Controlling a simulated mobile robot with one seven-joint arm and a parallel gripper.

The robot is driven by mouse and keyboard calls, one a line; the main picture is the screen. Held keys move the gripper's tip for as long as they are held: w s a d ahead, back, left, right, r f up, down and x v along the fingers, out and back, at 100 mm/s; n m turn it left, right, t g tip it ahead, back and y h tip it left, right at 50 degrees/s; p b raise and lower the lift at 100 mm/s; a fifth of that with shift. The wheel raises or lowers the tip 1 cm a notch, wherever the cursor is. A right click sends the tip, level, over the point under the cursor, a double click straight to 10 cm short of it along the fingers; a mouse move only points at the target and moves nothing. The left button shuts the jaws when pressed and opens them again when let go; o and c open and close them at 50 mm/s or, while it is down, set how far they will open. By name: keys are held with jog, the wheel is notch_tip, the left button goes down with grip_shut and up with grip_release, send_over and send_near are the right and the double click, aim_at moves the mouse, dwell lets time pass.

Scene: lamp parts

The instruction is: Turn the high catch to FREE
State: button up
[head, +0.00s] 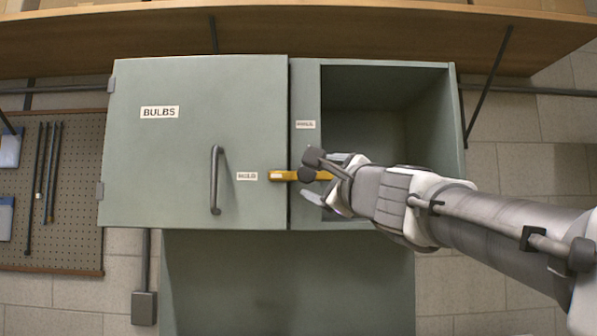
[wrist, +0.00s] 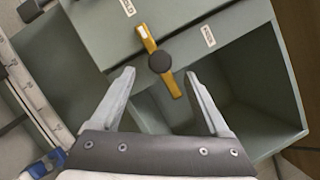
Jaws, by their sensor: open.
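The catch is a yellow bar (head: 285,176) with a dark round knob at its middle. It lies level across the edge of the shut BULBS door, its left end towards a small label (head: 247,176). In the wrist view the bar (wrist: 149,42) points at a label (wrist: 127,7) ending in "LD". A second label (wrist: 208,36) sits to one side; I cannot read it. My gripper (wrist: 159,74) is open, its fingers apart on either side of the bar's near half. I see no contact.
The BULBS door (head: 190,110) has a dark upright handle (head: 215,180). Right of the catch is an open cabinet compartment (head: 380,100), partly behind my arm. A wooden shelf (head: 350,30) runs above. A pegboard (head: 75,200) with tools hangs at left.

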aim_at(308, 172)
jog(key=p+x, duration=0.1)
jog(key=x, duration=0.7)
jog(key=shift+w+r+p, duration=0.1)
jog(key=shift+p, duration=0.25)
grip_shut()
jog(key=shift+r, duration=0.1)
dwell(0.9)
